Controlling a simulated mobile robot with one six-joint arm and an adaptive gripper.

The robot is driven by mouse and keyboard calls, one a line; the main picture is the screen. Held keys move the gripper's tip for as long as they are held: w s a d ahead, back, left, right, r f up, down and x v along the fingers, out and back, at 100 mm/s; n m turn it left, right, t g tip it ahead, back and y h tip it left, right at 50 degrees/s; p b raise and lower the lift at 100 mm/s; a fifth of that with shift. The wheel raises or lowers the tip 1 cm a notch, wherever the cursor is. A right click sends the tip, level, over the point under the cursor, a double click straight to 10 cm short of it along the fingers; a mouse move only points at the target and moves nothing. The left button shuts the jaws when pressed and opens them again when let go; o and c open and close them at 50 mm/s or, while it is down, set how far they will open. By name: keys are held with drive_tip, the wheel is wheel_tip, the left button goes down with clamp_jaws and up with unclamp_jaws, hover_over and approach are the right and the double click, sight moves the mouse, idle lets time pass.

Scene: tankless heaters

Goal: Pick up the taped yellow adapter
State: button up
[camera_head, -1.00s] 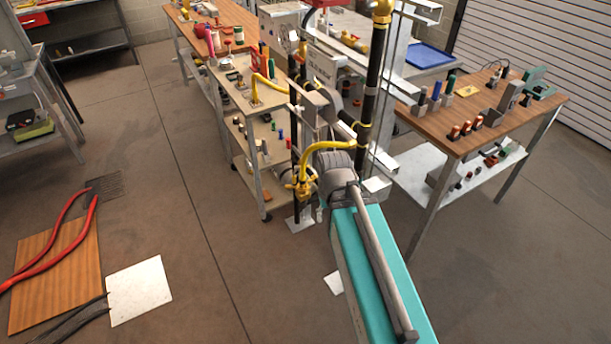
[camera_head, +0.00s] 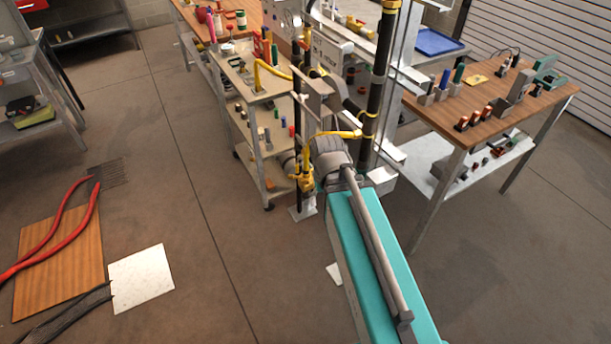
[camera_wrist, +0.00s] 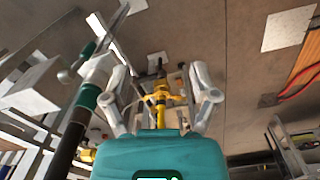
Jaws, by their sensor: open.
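In the wrist view, my gripper (camera_wrist: 161,96) is open, with one grey finger on each side. A yellow fitting (camera_wrist: 160,93) with a dark end shows between the fingers. I cannot tell its distance from them or whether it touches them. In the head view, a yellow valve-like fitting (camera_head: 305,180) hangs low on the pipework beside my arm, and a yellow piece (camera_head: 257,76) stands on the top of the cart. Tape cannot be made out, so I cannot tell which is the taped adapter. My fingers cannot be made out clearly in the head view.
Black vertical pipes (camera_head: 374,95) stand close to my arm. A shelved cart (camera_head: 246,96) with several small parts is behind them. A wooden-topped bench (camera_head: 440,123) is at right. A board (camera_head: 60,262) and white sheet (camera_head: 141,279) lie on the open floor at left.

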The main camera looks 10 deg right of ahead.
drive_tip(key=w+f+n+h+b, duration=0.3)
drive_tip(key=w+f+n+b, duration=0.2)
drive_tip(key=w+f+b, duration=0.1)
drive_tip(key=n+t+h+b, duration=0.7)
drive_tip(key=n+h+b, duration=0.1)
drive_tip(key=n+b, duration=1)
approach(304, 172)
drive_tip(key=s+a, duration=0.1)
drive_tip(key=s, duration=0.1)
drive_tip(key=shift+w+a+r+n, duration=0.3)
drive_tip(key=shift+a+r+n, duration=0.25)
drive_tip(key=shift+a+n, duration=0.15)
drive_tip(key=shift+d, duration=0.1)
drive_tip(key=shift+b+x, duration=1.8)
drive_tip(key=shift+x, duration=2.5)
drive_tip(key=shift+w, duration=0.15)
drive_tip(key=shift+b+x, duration=1.05)
drive_tip(key=shift+x, duration=1.5)
